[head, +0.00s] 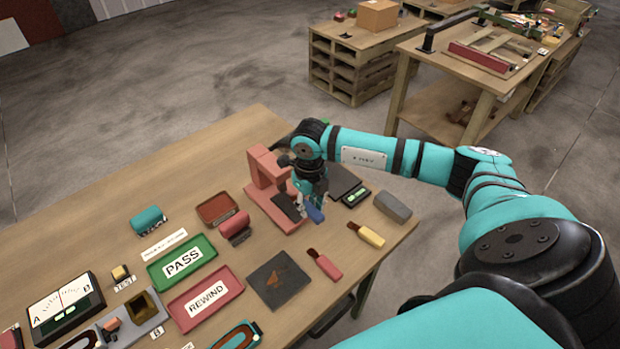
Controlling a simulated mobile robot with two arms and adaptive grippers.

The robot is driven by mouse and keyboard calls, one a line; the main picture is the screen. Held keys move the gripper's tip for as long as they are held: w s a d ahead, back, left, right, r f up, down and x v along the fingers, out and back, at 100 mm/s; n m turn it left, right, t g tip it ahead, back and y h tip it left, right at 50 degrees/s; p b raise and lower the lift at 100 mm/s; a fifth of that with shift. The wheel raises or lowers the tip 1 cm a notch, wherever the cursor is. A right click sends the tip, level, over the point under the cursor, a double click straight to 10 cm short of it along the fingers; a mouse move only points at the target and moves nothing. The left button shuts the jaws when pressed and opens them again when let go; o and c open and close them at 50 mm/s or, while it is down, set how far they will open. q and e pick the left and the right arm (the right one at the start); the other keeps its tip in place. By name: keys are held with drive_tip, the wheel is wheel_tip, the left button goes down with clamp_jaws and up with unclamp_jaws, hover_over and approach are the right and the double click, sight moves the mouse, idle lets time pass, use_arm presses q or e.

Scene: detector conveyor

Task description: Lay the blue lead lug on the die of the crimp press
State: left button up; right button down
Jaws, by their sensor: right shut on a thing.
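The red crimp press (264,172) stands on the wooden table, its base reaching toward the table's front. My right gripper (308,206) is beside the press on its right, pointing down. It is shut on a small blue piece, the blue lead lug (316,214), which shows at the fingertips. The lug is next to the front right of the press base; I cannot tell its exact height above the base. The die is not clearly visible; a dark part and my gripper cover that area. My left gripper is not in view.
A green PASS tray (183,262) and a red REWIND tray (206,298) lie at left. A dark mat (280,280), a red-handled tool (325,265), a yellow-handled tool (367,234) and a grey block (393,207) lie near the press. The table's far left is bare.

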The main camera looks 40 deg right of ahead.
sight(294, 197)
drive_tip(key=shift+w+f+b, duration=0.1)
drive_tip(key=shift+f+b, duration=0.3)
drive_tip(key=shift+f, duration=0.8)
wheel_tip(294, 197, down, 2)
drive_tip(key=shift+w+f+b, duration=0.1)
drive_tip(key=shift+w+b, duration=0.05)
drive_tip(key=shift+b, duration=0.8)
drive_tip(key=shift+w, duration=0.4)
drive_tip(key=shift+w+a+f+b, duration=0.1)
drive_tip(key=shift+w+f+b, duration=0.05)
drive_tip(key=shift+w+b, duration=0.6)
drive_tip(key=shift+w+a+f+b, duration=0.1)
drive_tip(key=shift+w+b, duration=0.3)
drive_tip(key=shift+w, duration=0.5)
drive_tip(key=shift+w+f+b, duration=0.1)
drive_tip(key=shift+w+b, duration=0.7)
drive_tip(key=shift+w, duration=0.1)
drive_tip(key=shift+w+a+b, duration=0.1)
drive_tip(key=shift+w+b, duration=0.25)
drive_tip(key=shift+w, duration=0.15)
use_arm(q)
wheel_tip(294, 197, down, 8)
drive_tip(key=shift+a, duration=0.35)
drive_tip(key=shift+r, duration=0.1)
